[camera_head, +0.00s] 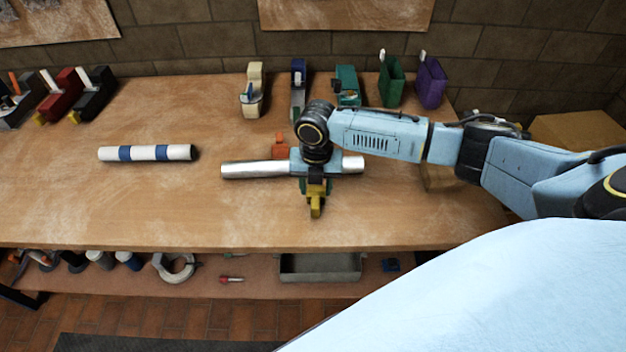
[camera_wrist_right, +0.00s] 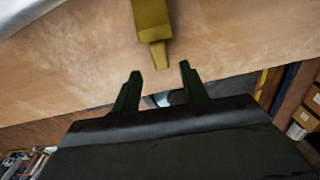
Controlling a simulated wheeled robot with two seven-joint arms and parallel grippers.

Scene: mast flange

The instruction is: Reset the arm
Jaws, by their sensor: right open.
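My right arm reaches in from the right over the bench, and my right gripper (camera_head: 316,188) points down near the bench's front edge. In the right wrist view its two dark fingers (camera_wrist_right: 160,72) are apart with nothing between them. A yellow piece (camera_head: 317,207) shows just in front of the gripper; in the right wrist view this yellow piece (camera_wrist_right: 152,24) lies beyond the fingertips, apart from them. A silver rod (camera_head: 254,169) passes behind my wrist, its middle hidden. My left gripper is not in view.
A white and blue striped tube (camera_head: 148,153) lies on the wooden bench (camera_head: 110,210) at left. Several coloured clamps and holders, including a purple one (camera_head: 431,84), stand along the back. A small orange block (camera_head: 281,146) is behind the rod. A lower shelf holds a grey tray (camera_head: 320,267).

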